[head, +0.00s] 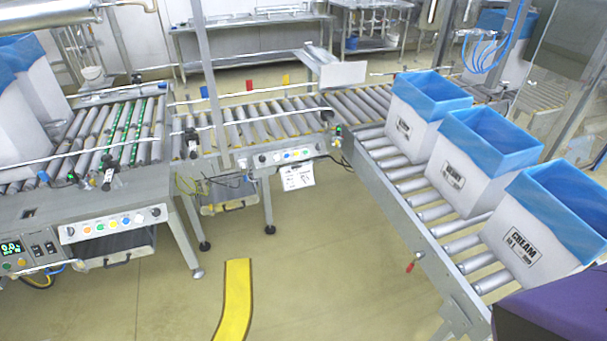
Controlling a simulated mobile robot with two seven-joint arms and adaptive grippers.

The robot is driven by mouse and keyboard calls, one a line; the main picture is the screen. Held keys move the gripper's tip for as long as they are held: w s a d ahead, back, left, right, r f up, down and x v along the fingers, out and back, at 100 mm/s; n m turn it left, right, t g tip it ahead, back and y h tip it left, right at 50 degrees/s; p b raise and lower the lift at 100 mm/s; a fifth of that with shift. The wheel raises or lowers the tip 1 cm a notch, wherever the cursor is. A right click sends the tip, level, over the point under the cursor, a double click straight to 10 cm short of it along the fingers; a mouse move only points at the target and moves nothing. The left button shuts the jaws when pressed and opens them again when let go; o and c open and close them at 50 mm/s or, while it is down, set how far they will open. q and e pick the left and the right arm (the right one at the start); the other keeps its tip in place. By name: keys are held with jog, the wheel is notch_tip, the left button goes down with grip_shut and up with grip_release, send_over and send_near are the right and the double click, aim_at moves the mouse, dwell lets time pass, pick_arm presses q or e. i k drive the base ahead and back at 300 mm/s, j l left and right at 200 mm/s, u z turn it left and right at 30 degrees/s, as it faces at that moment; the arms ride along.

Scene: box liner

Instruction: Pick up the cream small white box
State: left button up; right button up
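Three white boxes with blue liners stand upright in a row on the right roller conveyor. The nearest box (523,243) has a label that reads "CREAM". The middle box (462,185) and the far box (412,132) have similar labels, too small to read surely. All three are open at the top, with the liner folded over the rim. No gripper shows in the head view, and nothing is seen touching the boxes.
The right roller conveyor (437,212) has a metal side rail facing the open floor. Another conveyor (100,135) with a control panel stands at the left, holding more lined boxes (22,115). A yellow floor strip (236,295) lies on clear floor at the centre front.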

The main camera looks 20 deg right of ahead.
aim_at(549, 225)
jog(key=i+z, duration=0.3)
jog(key=i+j+z, duration=0.3)
jog(key=i+l+z, duration=0.1)
jog(key=z, duration=1.3)
